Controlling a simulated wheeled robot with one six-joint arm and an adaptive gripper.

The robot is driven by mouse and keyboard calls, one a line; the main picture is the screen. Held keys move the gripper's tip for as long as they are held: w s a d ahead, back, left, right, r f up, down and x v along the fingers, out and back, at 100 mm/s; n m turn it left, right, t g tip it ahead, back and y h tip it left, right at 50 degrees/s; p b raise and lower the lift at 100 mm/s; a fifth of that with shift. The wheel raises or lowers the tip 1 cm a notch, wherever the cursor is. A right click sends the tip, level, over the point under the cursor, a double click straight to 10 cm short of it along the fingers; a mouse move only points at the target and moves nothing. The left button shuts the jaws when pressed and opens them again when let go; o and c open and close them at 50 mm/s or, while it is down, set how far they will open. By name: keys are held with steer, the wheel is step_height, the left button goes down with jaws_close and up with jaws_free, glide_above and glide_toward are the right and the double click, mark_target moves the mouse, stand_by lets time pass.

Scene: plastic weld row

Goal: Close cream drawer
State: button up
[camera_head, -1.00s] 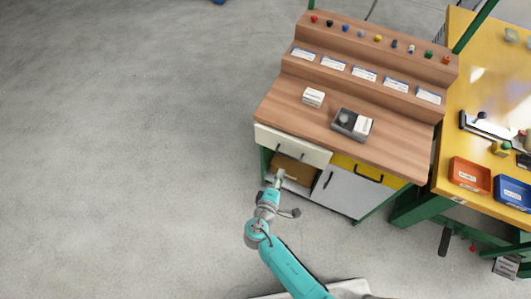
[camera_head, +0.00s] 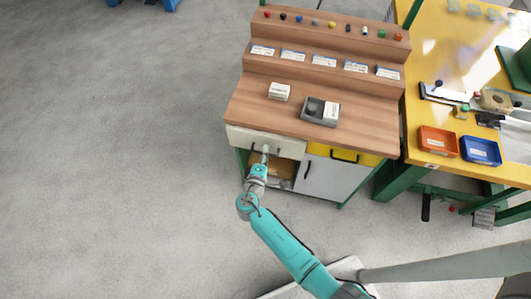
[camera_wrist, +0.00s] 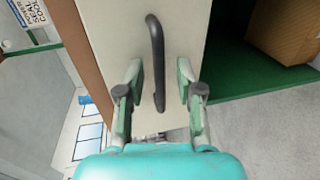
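The cream drawer (camera_head: 292,149) is at the upper left of the wooden bench's front, just under the worktop. Its pale front (camera_wrist: 187,25) fills the middle of the wrist view, with a black bar handle (camera_wrist: 157,55) on it. My gripper (camera_head: 264,150) is at the drawer front in the head view and hides part of it. In the wrist view my gripper (camera_wrist: 160,82) is open, one finger on each side of the handle's near part. I cannot tell whether the fingers touch the front, or how far the drawer stands out.
Below the drawer is an open shelf space with a brown box (camera_wrist: 285,25). A grey cabinet door (camera_head: 325,177) and a yellow drawer (camera_head: 365,158) are to the right. The worktop holds a white box (camera_head: 279,91) and a grey tray (camera_head: 309,112).

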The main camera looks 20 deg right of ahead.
mark_target(269, 143)
steer(key=shift+w+d, duration=0.25)
steer(key=shift+w, duration=0.05)
jaws_close()
steer(key=x, duration=0.2)
steer(key=r+x, duration=0.1)
steer(key=x, duration=0.1)
steer(key=shift+w+d+f, duration=0.1)
steer(key=shift+w+d, duration=0.05)
steer(key=shift+w, duration=0.1)
jaws_free()
steer(key=v, duration=1.1)
steer(key=shift+s+a, duration=0.25)
steer(key=shift+s, duration=0.1)
